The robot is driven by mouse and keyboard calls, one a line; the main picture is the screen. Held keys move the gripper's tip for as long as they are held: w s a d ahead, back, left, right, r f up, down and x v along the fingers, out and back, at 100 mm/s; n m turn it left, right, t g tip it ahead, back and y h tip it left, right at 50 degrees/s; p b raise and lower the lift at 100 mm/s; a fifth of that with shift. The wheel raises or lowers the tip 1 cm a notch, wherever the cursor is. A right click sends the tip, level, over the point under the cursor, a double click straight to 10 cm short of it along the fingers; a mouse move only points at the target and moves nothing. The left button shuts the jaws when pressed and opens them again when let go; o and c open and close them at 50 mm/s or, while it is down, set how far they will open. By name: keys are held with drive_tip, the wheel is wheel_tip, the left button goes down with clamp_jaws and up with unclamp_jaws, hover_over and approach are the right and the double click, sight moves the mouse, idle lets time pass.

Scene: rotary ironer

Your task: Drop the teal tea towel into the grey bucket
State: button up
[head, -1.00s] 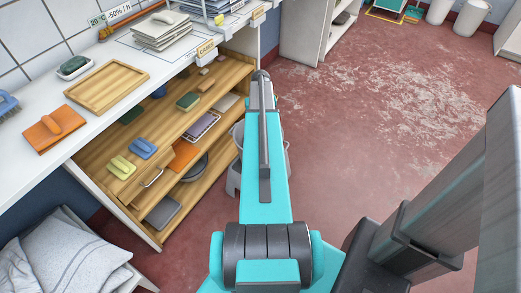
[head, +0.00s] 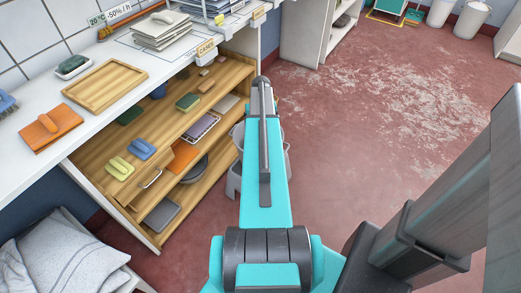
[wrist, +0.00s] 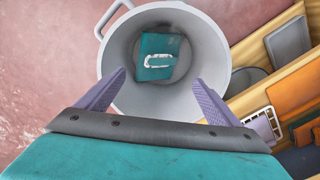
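The teal tea towel (wrist: 153,70) lies folded at the bottom of the grey bucket (wrist: 207,50) in the wrist view. A white outline mark shows on its top. My gripper (wrist: 160,78) is open, its two purple fingers spread wide above the bucket, with nothing between them. The towel lies below the fingers, apart from them. In the head view the bucket (head: 234,182) stands on the floor, mostly hidden behind my arm. My gripper and the towel are hidden there.
A wooden shelf unit (head: 150,215) with brushes, pads and trays stands left of the bucket under a white counter (head: 25,165). A bin with grey-white cloth (head: 65,262) is at lower left. The red floor (head: 390,120) on the right is largely clear.

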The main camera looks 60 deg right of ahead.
drive_tip(key=shift+r, duration=0.15)
wheel_tip(320, 180, up, 14)
drive_tip(key=shift+f+p, duration=0.2)
drive_tip(key=shift+p, duration=0.15)
idle(0.5)
idle(0.7)
